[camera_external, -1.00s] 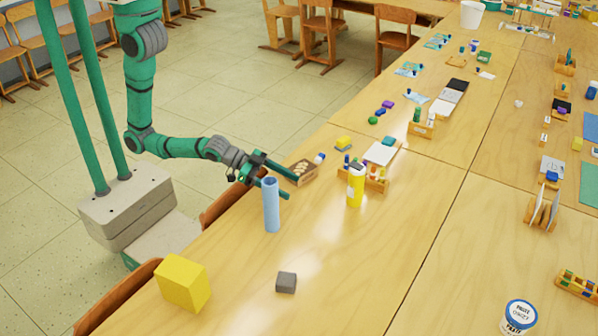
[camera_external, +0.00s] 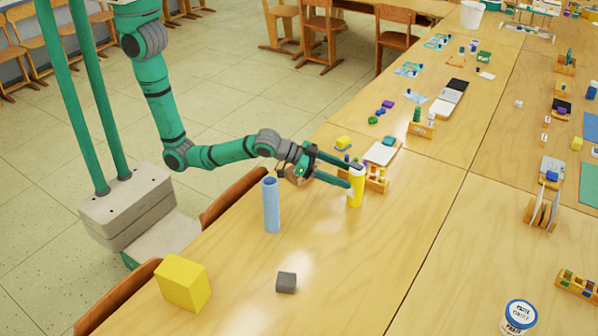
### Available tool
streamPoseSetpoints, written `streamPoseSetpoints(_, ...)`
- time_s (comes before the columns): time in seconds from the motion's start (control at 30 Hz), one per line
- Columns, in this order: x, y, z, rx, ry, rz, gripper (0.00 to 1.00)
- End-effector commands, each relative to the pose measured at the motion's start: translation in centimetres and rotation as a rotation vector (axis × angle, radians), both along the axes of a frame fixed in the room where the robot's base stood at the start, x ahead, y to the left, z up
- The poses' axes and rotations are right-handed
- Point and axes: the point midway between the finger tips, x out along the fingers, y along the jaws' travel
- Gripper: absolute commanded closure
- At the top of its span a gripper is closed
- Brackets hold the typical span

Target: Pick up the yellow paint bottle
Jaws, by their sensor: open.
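The yellow paint bottle (camera_external: 355,190) stands upright on the long wooden table, just in front of a small wooden rack. My gripper (camera_external: 354,174) is open, with its two long green fingers reaching right to the bottle's upper part. I cannot tell whether either finger touches the bottle. Part of the bottle's top is hidden by the fingers.
A blue cylinder (camera_external: 271,206) stands upright to the left, near my arm. A grey cube (camera_external: 286,283) and a yellow block (camera_external: 183,283) lie nearer the camera. The wooden rack (camera_external: 377,184) with small bottles is close behind the bottle.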

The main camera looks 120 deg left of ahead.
Motion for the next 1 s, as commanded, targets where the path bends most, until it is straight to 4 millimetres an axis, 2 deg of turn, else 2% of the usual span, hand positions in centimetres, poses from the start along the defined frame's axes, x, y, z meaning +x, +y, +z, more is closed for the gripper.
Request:
streamPoseSetpoints(0.23,1.5,0.6,-0.7,-0.001,0.0,0.0,0.37)
streamPoseSetpoints(0.5,4.4,1.7,-2.3,0.0,-0.001,0.0,0.37)
streamPoseSetpoints(0.83,4.9,1.9,-2.6,-0.001,-0.001,-0.001,0.37)
streamPoseSetpoints(1.0,4.9,1.9,-2.6,-0.001,-0.001,-0.001,0.77)
